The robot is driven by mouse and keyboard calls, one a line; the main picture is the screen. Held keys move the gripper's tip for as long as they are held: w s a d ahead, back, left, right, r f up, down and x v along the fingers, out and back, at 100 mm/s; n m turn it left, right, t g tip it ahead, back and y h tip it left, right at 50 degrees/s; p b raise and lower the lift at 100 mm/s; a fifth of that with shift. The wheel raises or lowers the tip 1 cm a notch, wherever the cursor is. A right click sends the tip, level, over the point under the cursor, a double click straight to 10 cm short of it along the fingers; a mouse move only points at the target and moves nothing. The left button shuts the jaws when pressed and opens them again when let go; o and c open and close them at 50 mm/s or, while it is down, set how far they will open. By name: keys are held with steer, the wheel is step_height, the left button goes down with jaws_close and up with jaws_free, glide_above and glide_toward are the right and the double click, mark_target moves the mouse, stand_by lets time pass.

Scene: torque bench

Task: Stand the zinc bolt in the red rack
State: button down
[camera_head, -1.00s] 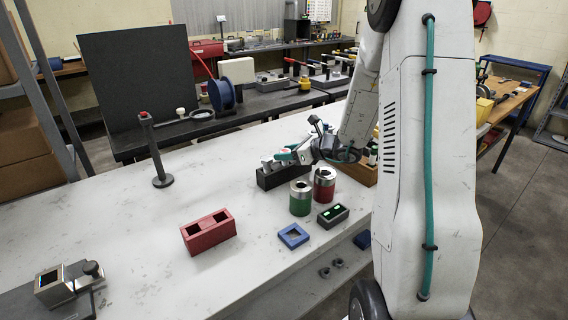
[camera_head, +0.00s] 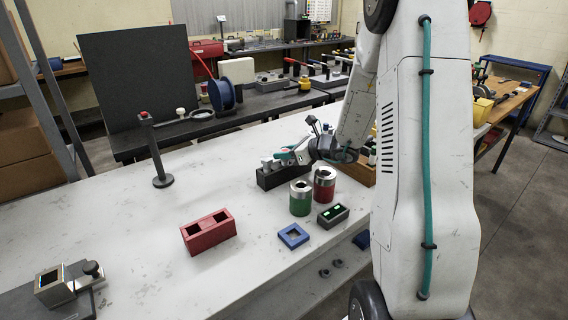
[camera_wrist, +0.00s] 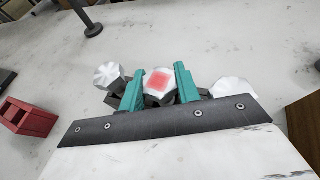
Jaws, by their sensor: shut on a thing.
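The red rack (camera_head: 212,245) stands on the pale bench left of centre, with two square openings that look empty. Its edge shows at the left of the wrist view (camera_wrist: 38,123). My gripper (camera_head: 284,157) is at the black rack (camera_head: 268,181), far right of the red rack. In the wrist view its teal fingers (camera_wrist: 160,84) are shut on a pale metal bolt with a red square on its head (camera_wrist: 159,80). Its shank is hidden, so I cannot tell whether it is clear of the black rack. Similar pale heads show on the left (camera_wrist: 107,75) and right (camera_wrist: 232,88).
A green can (camera_head: 300,202) and a red can (camera_head: 324,190) stand close in front of the black rack. A blue square frame (camera_head: 293,237) and a dark box (camera_head: 333,217) lie nearby. A dark post (camera_head: 156,155) stands behind the red rack. Bench between the racks is clear.

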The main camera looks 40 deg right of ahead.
steer(key=shift+r, duration=4.3)
